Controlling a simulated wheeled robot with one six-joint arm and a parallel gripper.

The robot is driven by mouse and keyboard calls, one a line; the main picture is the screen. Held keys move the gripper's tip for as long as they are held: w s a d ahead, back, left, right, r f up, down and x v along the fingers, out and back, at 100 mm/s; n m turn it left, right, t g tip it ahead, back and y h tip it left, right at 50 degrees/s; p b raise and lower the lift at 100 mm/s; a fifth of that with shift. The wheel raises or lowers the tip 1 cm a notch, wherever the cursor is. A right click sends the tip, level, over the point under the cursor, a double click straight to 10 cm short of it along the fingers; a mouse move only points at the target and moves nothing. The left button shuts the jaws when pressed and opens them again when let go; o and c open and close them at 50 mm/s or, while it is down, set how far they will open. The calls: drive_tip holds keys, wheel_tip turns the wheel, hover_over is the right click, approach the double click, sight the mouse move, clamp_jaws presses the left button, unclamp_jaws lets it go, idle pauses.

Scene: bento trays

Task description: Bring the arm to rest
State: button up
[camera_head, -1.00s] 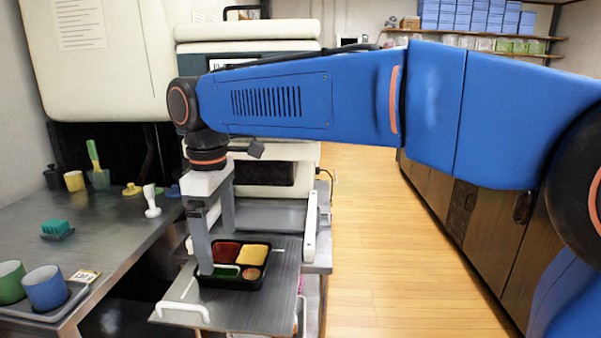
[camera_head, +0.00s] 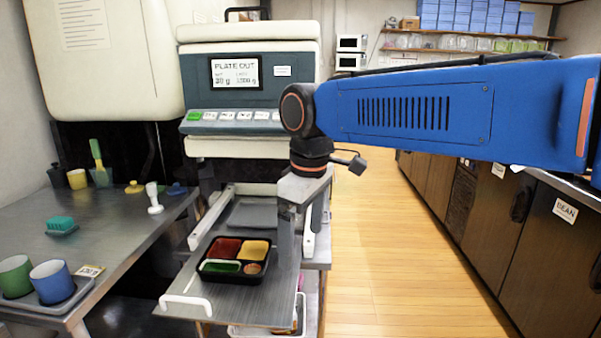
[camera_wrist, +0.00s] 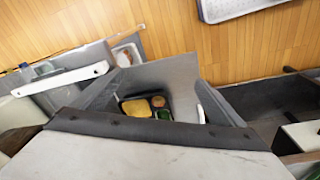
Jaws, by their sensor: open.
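My gripper (camera_head: 287,233) hangs below my blue arm, to the right of the black bento tray (camera_head: 232,281) and apart from it. The gripper is open and holds nothing. The bento tray sits on the grey pull-out shelf (camera_head: 250,305) with red, yellow, green and orange-brown fillings in its compartments. In the wrist view the tray (camera_wrist: 172,113) shows beyond my gripper's fingers, partly hidden by the gripper body.
A machine with a lit "PLATE OUT" screen (camera_head: 235,73) stands behind the shelf. A steel table (camera_head: 110,225) at left holds a green cup (camera_head: 14,277) and a blue cup (camera_head: 52,281). Brown cabinets (camera_head: 477,215) line the right. Wooden floor (camera_head: 385,260) between is clear.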

drive_tip(key=s+d+f+m+t, duration=0.1)
drive_tip(key=s+d+f+m, duration=0.15)
drive_tip(key=d, duration=0.55)
drive_tip(key=s+d+f+m+t, duration=0.1)
drive_tip(key=s+d+f+m, duration=0.15)
drive_tip(key=d, duration=0.55)
drive_tip(key=s+d+f+m+t, duration=0.1)
drive_tip(key=s+d+f+m, duration=0.6)
drive_tip(key=d, duration=0.5)
wheel_tip(320, 180, down, 3)
drive_tip(key=s, duration=0.2)
drive_tip(key=shift+s+d+t+h, duration=0.35)
drive_tip(key=shift+s+t+h, duration=0.05)
